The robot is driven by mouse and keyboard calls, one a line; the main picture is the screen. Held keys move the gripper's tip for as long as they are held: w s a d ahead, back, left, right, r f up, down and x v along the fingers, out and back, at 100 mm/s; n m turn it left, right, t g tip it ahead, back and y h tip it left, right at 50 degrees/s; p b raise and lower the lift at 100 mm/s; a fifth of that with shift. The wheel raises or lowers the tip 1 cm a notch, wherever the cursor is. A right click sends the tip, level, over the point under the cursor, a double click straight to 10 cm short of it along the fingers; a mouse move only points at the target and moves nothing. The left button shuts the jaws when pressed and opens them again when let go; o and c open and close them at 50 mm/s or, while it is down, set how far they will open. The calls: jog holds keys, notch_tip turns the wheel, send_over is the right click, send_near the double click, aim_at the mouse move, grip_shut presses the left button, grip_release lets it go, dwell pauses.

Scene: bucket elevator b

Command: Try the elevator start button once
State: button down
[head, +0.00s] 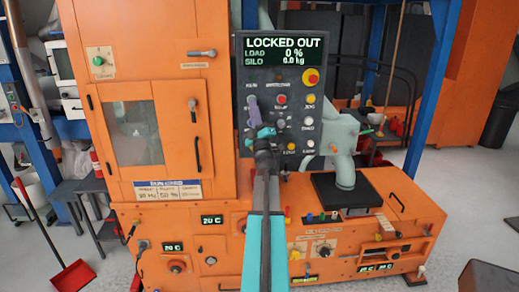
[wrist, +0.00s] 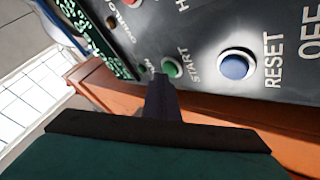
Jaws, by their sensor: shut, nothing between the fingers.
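The control panel (head: 268,90) stands upright in the middle of the head view. Its screen (head: 285,51) reads LOCKED OUT, load 0 %, silo 6.0 kg. In the wrist view the green START button (wrist: 173,68) sits by its label, next to the blue RESET button (wrist: 235,66). My gripper (head: 252,104) is shut and empty in front of the panel's left part, covering some of it. In the wrist view its dark fingertips (wrist: 160,78) are right at the lower left of the green button; I cannot tell whether they touch it. The START button is not discernible in the head view.
A red-and-yellow emergency stop (head: 311,77) is at the panel's upper right, with several buttons and knobs below. The orange machine cabinet (head: 150,40) stands left of the panel. A grey-green pipe (head: 345,160) rises to its right. A red dustpan (head: 72,275) lies on the floor at left.

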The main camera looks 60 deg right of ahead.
jog(key=shift+w+d+b, duration=0.2)
jog(key=shift+d+b, duration=0.15)
jog(key=shift+b, duration=0.3)
jog(key=shift+s+a+f+b, duration=0.1)
jog(key=shift+s+a+b, duration=0.15)
jog(key=shift+b, duration=0.3)
jog(key=shift+a, duration=0.15)
dwell(0.5)
jog(key=shift+s+a+b, duration=0.55)
jog(key=shift+s+a, duration=0.35)
jog(key=shift+a, duration=0.3)
jog(key=shift+s+a+b, duration=0.5)
jog(key=shift+s+a, duration=0.35)
jog(key=shift+a, duration=0.35)
jog(key=shift+s, duration=0.15)
